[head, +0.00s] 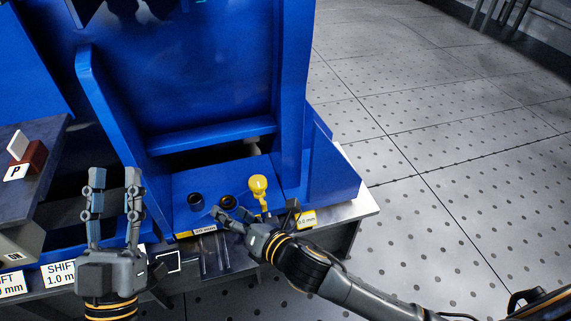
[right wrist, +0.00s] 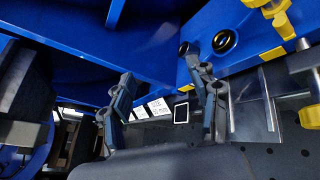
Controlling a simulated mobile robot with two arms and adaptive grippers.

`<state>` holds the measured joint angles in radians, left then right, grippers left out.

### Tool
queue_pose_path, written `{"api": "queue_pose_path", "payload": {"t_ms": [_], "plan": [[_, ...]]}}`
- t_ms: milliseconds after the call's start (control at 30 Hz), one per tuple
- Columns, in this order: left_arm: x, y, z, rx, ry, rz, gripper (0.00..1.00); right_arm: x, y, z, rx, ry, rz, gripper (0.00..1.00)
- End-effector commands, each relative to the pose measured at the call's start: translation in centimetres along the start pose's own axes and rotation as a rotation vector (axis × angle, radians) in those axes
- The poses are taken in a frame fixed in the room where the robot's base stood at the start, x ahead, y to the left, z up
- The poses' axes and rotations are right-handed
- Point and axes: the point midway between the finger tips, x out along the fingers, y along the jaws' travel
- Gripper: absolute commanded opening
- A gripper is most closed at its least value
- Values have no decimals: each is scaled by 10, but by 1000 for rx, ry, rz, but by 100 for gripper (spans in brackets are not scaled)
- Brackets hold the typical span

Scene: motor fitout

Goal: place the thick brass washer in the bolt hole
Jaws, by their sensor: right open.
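The blue motor foot plate (head: 212,180) has two dark round holes in the head view: the left bolt hole (head: 195,201) and the right bolt hole (head: 228,201). In the right wrist view a thin brass-coloured ring, seemingly the washer (right wrist: 224,41), shows at one hole; how deep it sits I cannot tell. The other hole (right wrist: 188,47) looks dark and empty. My right gripper (head: 240,217) is just in front of the plate, near the right hole. Its fingers (right wrist: 167,95) are apart with nothing between them. My left gripper (head: 115,178) is open and empty, left of the plate.
A yellow round-headed fixture (head: 258,185) stands on the plate right of the holes, close to my right gripper. Blue upright walls (head: 292,100) rise around the plate. Shift labels (head: 60,274) line the bench front. A dark red block (head: 30,160) lies far left. The floor at right is clear.

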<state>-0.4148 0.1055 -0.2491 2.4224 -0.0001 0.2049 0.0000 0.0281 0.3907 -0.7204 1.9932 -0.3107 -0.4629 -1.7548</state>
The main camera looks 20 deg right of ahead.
Motion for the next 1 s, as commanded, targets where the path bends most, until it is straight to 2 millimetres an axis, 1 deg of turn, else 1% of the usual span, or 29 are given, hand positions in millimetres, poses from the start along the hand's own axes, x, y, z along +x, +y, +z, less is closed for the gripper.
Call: {"api": "queue_pose_path", "payload": {"t_ms": [33,67,100,167,200,267,300,367,400,500,600,700,800,1000], "plan": [[0,0,0,0,0,0,37,-9,22,11,221,-31,69,60],[0,0,0,0,0,0,37,-14,33,19,355,-47,112,60],[0,0,0,0,1,0,37,-23,46,31,529,-65,171,60],[0,0,0,0,1,0,37,-37,64,51,785,-86,267,60],[0,0,0,0,1,0,37,-48,74,66,952,-95,333,60],[0,0,0,0,1,0,37,-67,86,89,1192,-102,442,60],[0,0,0,0,1,0,37,-80,92,105,1344,-101,518,60],[0,0,0,0,1,0,37,-102,98,127,1551,-90,633,60],[0,0,0,0,1,0,37,-116,100,141,1670,-77,710,60],[0,0,0,0,1,0,37,-148,104,168,1908,-29,882,60],[0,0,0,0,1,0,37,-171,105,186,2052,21,1006,60],[0,0,0,0,1,0,37,-184,105,195,2124,56,1077,60],[0,0,0,0,1,0,37,-188,106,197,2149,71,1098,60],[0,0,0,0,1,0,37,-188,106,197,2149,72,1096,60]]}}
